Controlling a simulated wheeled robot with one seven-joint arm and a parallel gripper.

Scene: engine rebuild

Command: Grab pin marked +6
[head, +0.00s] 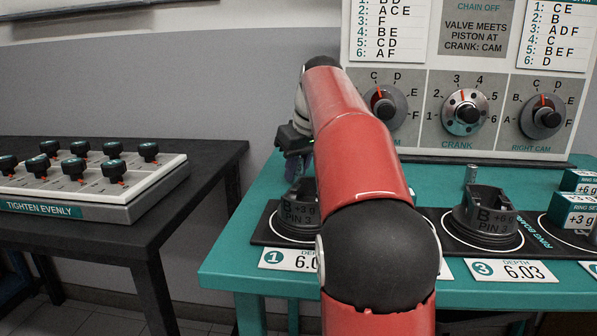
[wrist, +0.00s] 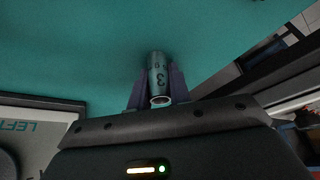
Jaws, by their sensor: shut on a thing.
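My gripper (wrist: 156,90) is shut on a small metal pin (wrist: 158,72), which stands out between the two purple fingers above the teal surface in the wrist view. Its visible marking looks like a 3, though it is partly turned and not fully legible. In the head view my gripper (head: 294,165) is at the back left of the teal bench, partly hidden behind my red arm.
Dark pistons (head: 298,208) and (head: 487,212) stand on the black ring board along the teal bench (head: 235,262). Ring boxes (head: 572,212) are at the right edge. A dial panel (head: 462,70) rises behind. A black table with a knobbed tray (head: 75,213) is at left.

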